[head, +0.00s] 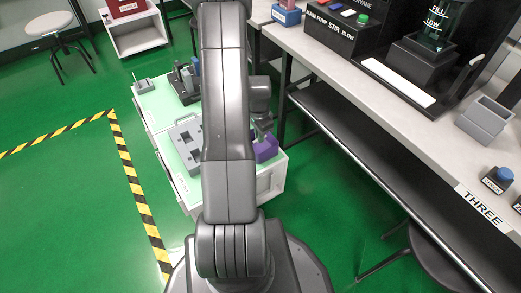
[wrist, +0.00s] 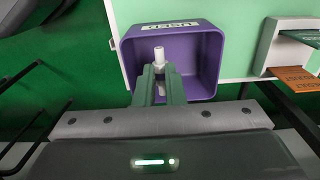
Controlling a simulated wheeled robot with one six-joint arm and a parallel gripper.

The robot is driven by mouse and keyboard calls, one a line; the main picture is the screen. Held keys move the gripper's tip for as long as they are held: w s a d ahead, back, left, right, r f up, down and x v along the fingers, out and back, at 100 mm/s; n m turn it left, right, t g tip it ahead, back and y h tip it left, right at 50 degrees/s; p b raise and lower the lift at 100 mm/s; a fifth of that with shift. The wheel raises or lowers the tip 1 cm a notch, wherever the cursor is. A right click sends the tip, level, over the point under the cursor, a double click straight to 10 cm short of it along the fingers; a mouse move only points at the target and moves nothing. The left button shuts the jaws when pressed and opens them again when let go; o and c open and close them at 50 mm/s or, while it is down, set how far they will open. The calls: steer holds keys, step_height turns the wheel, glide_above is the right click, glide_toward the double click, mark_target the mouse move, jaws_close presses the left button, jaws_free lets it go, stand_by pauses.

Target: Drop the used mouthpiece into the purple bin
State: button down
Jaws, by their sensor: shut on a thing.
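In the head view the bin (head: 266,149) stands at the near right corner of the green-topped cabinet, partly behind my arm. My gripper (wrist: 160,70) is shut on the white mouthpiece (wrist: 159,55), a small tube that shows between and beyond the fingertips. In the wrist view the mouthpiece appears against the bin's inside; its height over the bin is hard to tell. In the head view my arm hides the mouthpiece.
The green-topped cabinet (head: 166,118) also carries a grey tray (head: 183,142) and a dark rack (head: 184,85). A long bench (head: 398,108) with a dark shelf below runs along the right. A white and orange item (wrist: 292,75) lies right of the bin. Green floor is open at left.

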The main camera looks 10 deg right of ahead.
steer(key=shift+f, duration=0.55)
steer(key=c, duration=1.4)
jaws_free()
steer(key=shift+r, duration=0.1)
steer(key=shift+c, duration=0.2)
step_height(320, 180, up, 14)
steer(key=p, duration=0.4)
